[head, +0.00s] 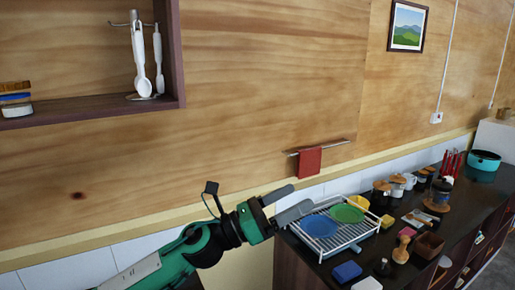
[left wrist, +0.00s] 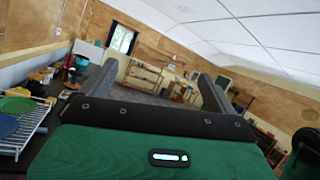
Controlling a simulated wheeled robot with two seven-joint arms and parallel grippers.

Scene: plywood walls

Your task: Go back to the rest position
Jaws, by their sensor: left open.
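My left gripper (head: 286,204) reaches in from the lower left in the head view, with its green arm behind it. Its two grey fingers are apart with nothing between them. The fingertips are near the left end of the dish rack (head: 345,249); I cannot tell if they are above it or in front of it. In the left wrist view the open fingers (left wrist: 165,85) frame only the far room. My right gripper is in neither view.
The rack holds a blue plate (head: 320,226) and a green plate (head: 347,213) on the dark counter (head: 395,235). Jars, a wooden box (head: 428,246) and a teal pot (head: 484,160) crowd the counter. A wall shelf (head: 90,112) hangs upper left. A red cloth (head: 309,162) hangs on a rail.

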